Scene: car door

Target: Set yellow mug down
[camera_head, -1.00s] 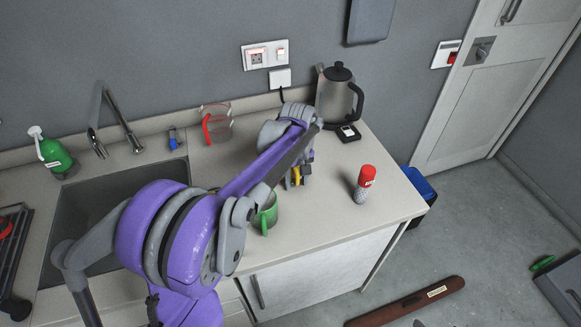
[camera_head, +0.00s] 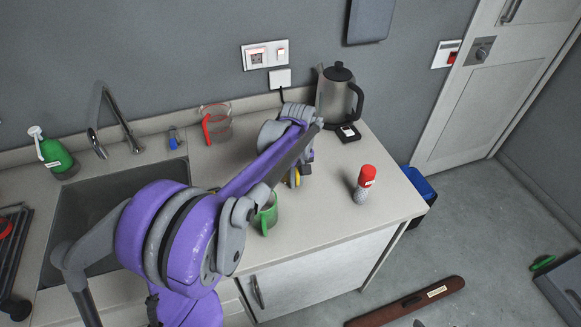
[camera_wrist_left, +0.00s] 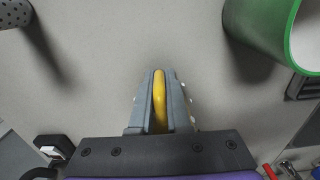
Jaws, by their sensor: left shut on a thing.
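My left gripper (camera_wrist_left: 160,88) is shut on the yellow mug's handle (camera_wrist_left: 160,108), a curved yellow strip between the two fingers in the left wrist view. The rest of the mug is hidden there. In the head view only a small yellow patch (camera_head: 297,179) shows, beside my left arm's wrist over the counter (camera_head: 325,215). I cannot tell whether the mug touches the counter. My right gripper is not in view.
A green mug (camera_head: 270,215) stands close by, and it also shows in the left wrist view (camera_wrist_left: 252,28). A red-capped shaker (camera_head: 361,190) stands to the right. A kettle (camera_head: 335,98) and a glass jug with a red handle (camera_head: 218,124) stand behind. The sink (camera_head: 85,212) is left.

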